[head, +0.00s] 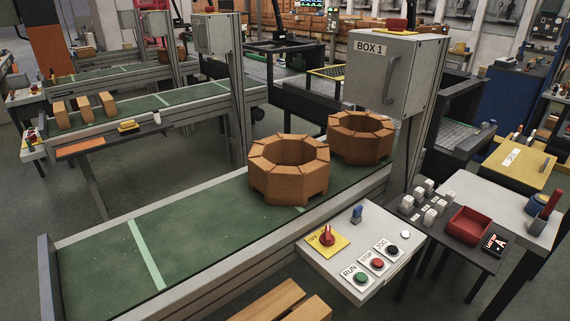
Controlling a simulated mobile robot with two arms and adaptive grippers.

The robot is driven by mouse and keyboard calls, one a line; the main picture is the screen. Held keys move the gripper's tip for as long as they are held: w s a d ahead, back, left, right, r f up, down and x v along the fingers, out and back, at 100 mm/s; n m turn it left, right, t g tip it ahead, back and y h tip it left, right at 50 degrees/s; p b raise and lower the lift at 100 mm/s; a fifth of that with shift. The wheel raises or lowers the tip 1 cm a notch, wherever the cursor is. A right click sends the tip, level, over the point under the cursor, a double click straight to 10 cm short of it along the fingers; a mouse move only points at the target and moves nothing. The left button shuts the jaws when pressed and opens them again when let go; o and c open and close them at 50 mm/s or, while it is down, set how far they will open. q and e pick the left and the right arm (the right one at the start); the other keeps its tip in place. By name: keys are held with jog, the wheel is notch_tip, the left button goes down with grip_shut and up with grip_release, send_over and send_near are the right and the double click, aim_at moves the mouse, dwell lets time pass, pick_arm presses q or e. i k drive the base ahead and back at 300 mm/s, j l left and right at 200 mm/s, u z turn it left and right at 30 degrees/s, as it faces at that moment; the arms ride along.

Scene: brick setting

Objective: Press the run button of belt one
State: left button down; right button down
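The run button (361,279) is a green button in a round collar, under the label RUN. It sits at the front of a pale control panel (343,262) beside the near belt. The red stop button (378,264) is just behind it to the right, and the jog button (394,250) follows in the same row. The near green belt (190,230) carries two octagonal brick-coloured rings (289,182). A grey cabinet (380,82) labelled BOX 1 stands above this belt. Neither of my grippers is in view.
A red rotary switch (327,236) on a yellow plate and a blue switch (357,214) share the panel. To its right, a dark shelf holds a red tray (470,226). Wooden pieces (280,302) lie at the bottom, in front of the panel. Other belts stand behind left.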

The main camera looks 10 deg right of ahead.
aim_at(362, 277)
jog(key=l+z, duration=0.65)
